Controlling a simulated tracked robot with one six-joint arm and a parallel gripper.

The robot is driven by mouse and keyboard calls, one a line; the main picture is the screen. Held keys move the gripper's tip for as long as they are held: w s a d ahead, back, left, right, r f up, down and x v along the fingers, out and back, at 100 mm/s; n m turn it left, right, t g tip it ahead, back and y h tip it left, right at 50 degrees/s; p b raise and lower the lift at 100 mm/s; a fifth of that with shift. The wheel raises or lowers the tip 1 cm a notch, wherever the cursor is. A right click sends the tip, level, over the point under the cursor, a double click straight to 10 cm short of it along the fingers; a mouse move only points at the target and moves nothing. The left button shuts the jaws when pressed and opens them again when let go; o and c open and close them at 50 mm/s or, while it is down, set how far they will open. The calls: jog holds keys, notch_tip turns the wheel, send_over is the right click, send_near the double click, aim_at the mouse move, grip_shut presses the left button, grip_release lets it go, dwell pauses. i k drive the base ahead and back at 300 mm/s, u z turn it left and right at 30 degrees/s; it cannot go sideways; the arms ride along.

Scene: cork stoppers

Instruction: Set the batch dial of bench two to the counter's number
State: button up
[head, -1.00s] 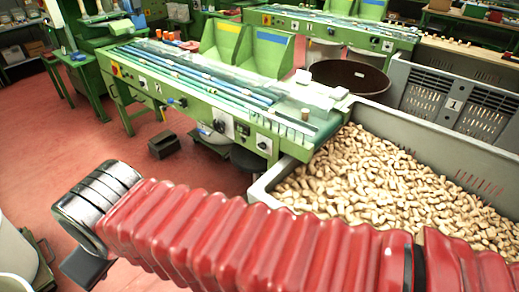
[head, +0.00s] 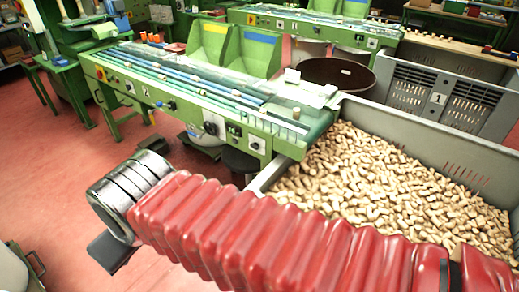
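Bench two (head: 118,78) is the long green sorting bench marked "2", left of centre. On its front panel is a round dark knob on a white plate (head: 210,128); a smaller white plate with a dark knob (head: 254,145) is further right. I cannot tell which is the batch dial, and its setting is too small to read. No counter number is legible. My arm, in red bellows with silver rings, crosses the foreground. A dark flat part at its end (head: 112,252) may belong to my gripper; its fingers are not clear. The arm end is apart from the bench, nearer the camera.
A large grey crate (head: 428,182) full of corks stands at the right, against the bench's end. A grey slatted crate marked "1" (head: 437,98) is behind it. A dark round tub (head: 337,74) stands behind the bench. Red floor (head: 60,160) is open at the left.

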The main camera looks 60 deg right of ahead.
aim_at(255, 145)
jog(key=u, duration=0.05)
jog(key=i, duration=1)
jog(key=z, duration=0.05)
